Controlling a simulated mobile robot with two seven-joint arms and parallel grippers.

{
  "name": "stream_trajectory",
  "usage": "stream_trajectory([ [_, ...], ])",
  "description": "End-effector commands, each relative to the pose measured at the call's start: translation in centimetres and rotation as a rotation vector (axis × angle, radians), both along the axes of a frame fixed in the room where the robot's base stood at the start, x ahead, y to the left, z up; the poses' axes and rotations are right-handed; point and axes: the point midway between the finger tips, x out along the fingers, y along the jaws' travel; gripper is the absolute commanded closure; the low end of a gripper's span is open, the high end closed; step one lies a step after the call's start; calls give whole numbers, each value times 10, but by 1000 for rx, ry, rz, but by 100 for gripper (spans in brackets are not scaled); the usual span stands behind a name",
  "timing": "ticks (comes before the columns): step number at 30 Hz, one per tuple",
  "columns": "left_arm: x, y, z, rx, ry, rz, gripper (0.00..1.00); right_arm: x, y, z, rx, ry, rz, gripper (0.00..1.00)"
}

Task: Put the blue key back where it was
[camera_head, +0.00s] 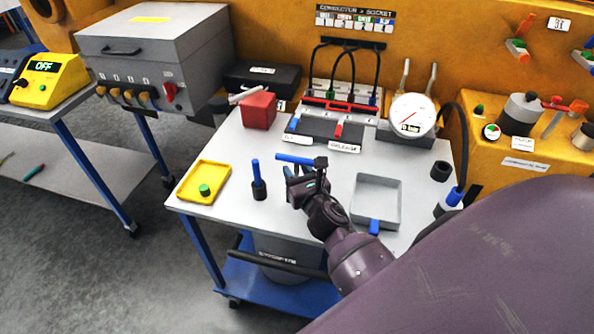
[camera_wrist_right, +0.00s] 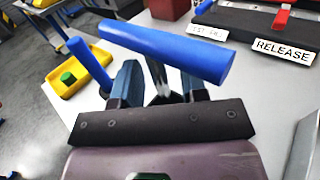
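A blue bar (camera_head: 295,159), which I take to be the blue key's handle, lies level at my right gripper (camera_head: 302,178) above the worktable. In the right wrist view the bar (camera_wrist_right: 168,50) crosses in front of the fingertips, and a grey shaft (camera_wrist_right: 158,80) runs down from it between the fingers of my right gripper (camera_wrist_right: 160,82). The fingers stand either side of the shaft; whether they press on it is unclear. The shaft's lower end is hidden. Another blue rod (camera_head: 256,172) stands upright in a dark holder to the left. My left gripper is not in view.
On the worktable (camera_head: 230,150) are a yellow tray (camera_head: 181,190) with a green piece, a red block (camera_head: 259,110), a grey open tray (camera_head: 356,207), a RELEASE-labelled panel (camera_head: 340,148) and a round gauge (camera_head: 412,115). Bare tabletop shows between the trays.

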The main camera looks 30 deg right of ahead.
Motion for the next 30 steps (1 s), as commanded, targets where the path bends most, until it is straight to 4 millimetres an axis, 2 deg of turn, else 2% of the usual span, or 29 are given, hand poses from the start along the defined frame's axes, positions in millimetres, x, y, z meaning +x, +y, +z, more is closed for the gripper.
stream_trajectory([
  [5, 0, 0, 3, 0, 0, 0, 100, -4, 0, 3, 0, 1, 0, 60],
  [21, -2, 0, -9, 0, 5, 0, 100, -89, 16, 1, 0, 2, -2, 60],
  [30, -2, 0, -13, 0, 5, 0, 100, -115, 22, 2, 1, 0, 0, 60],
])
